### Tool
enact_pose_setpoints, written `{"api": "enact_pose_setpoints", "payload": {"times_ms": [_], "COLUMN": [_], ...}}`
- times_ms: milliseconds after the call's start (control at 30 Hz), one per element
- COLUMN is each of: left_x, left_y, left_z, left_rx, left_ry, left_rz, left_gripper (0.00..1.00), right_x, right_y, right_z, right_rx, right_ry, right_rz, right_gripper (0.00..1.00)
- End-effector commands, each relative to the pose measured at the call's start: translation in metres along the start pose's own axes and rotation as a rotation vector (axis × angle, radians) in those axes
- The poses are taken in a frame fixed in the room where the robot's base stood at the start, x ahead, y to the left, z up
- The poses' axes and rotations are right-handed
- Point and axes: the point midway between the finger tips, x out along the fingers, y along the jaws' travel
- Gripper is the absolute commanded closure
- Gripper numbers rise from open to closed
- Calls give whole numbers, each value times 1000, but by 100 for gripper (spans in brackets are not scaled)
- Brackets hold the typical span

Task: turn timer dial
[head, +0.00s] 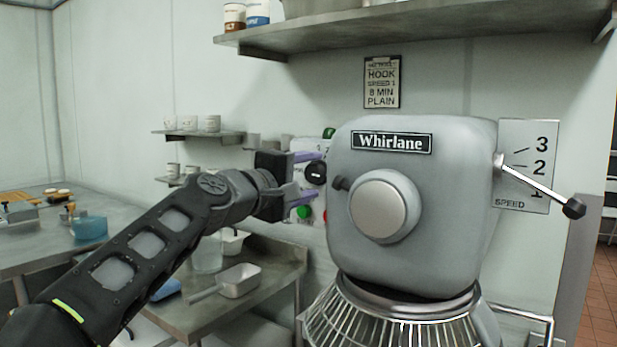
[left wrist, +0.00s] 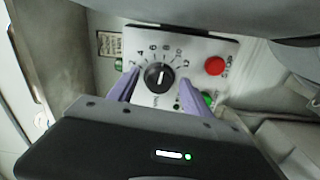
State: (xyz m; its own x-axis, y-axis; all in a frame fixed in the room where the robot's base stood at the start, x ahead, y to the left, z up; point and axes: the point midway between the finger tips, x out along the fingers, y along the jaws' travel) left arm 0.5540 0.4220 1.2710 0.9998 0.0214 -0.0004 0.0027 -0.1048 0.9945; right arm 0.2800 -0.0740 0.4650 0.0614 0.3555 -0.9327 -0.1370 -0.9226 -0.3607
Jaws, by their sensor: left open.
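The black timer dial (head: 316,173) is on a white control panel (head: 298,146) on the left side of the grey mixer. In the left wrist view the dial (left wrist: 159,77) has a white pointer mark toward the upper right and numbers around it. My left gripper (head: 306,175) is open, with its purple fingers pointing at the panel. In the left wrist view the fingers lie on either side of the dial, and the gap on each side looks small; I cannot tell if they touch it. My right gripper is not in view.
A red button (left wrist: 215,66) sits right of the dial, and a green button (left wrist: 208,99) is close to the right finger. The mixer head (head: 432,215) bulks just right of the panel. A metal table (head: 210,318) with a scoop stands below my left arm.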

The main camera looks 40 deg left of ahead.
Motion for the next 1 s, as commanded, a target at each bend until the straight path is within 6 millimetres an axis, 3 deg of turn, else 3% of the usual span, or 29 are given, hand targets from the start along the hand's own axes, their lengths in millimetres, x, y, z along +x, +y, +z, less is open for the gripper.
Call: {"api": "enact_pose_setpoints", "payload": {"times_ms": [167,600,1000], "left_x": [-9,-73,-78], "left_y": [0,0,0], "left_z": [0,0,0], "left_rx": [0,1,0], "left_ry": [1,1,0], "left_rz": [1,1,-1], "left_gripper": [42,42,42], "right_x": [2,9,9], "right_y": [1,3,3], "right_z": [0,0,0], "right_rx": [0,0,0], "right_ry": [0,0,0], "right_rz": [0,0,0], "right_gripper": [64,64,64]}}
